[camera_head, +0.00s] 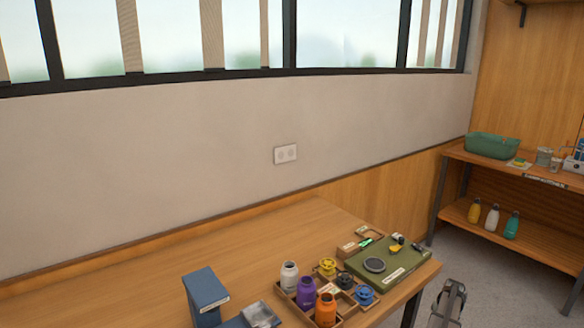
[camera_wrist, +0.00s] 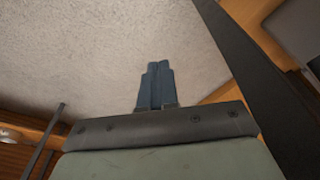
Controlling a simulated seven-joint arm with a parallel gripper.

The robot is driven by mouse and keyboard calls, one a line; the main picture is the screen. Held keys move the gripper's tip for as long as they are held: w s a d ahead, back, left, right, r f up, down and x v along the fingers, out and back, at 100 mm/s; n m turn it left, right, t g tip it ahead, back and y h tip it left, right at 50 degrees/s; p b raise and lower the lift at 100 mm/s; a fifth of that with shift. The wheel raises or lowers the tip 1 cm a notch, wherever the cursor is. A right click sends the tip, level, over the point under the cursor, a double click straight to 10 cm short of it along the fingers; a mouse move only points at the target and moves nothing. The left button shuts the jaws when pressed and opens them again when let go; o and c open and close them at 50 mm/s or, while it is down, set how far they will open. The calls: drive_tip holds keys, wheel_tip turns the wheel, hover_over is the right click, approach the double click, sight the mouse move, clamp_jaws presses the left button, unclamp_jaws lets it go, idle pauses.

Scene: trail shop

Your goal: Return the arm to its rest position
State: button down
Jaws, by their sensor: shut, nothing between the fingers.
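My gripper (camera_head: 452,288) is at the bottom right of the head view, beside the right end of the wooden table (camera_head: 130,285) and apart from it. In the wrist view its two dark blue fingers (camera_wrist: 157,82) are together, with nothing between them. Behind them is the pale floor. Most of my arm is outside the head view.
A wooden tray with white, purple and orange bottles (camera_head: 306,294) stands near the table's front, by a blue box (camera_head: 205,296). A green case (camera_head: 400,268) lies at the right end. A shelf (camera_head: 530,173) stands far right. Floor beside the table is clear.

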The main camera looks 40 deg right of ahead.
drive_tip(key=w+a+f+n+g+h, duration=0.15)
drive_tip(key=a+f, duration=0.35)
drive_tip(key=a, duration=1)
drive_tip(key=w+a+f+n+g+h, duration=0.1)
drive_tip(key=w+a+f+n+g, duration=0.3)
drive_tip(key=a, duration=1.1)
drive_tip(key=w+a+f+m+g+h, duration=0.15)
drive_tip(key=a+f, duration=0.55)
drive_tip(key=a, duration=0.9)
drive_tip(key=s+a+n+y, duration=0.2)
drive_tip(key=s+a, duration=0.2)
drive_tip(key=a, duration=0.7)
drive_tip(key=s+a+n+y, duration=0.2)
drive_tip(key=s+a, duration=0.2)
drive_tip(key=a, duration=0.8)
drive_tip(key=s+a+n+y, duration=0.1)
drive_tip(key=s+a, duration=0.3)
drive_tip(key=a, duration=0.8)
drive_tip(key=shift+s+r+n+g+y, duration=0.15)
drive_tip(key=shift+r+n+g+y, duration=0.25)
drive_tip(key=shift+r+n, duration=0.1)
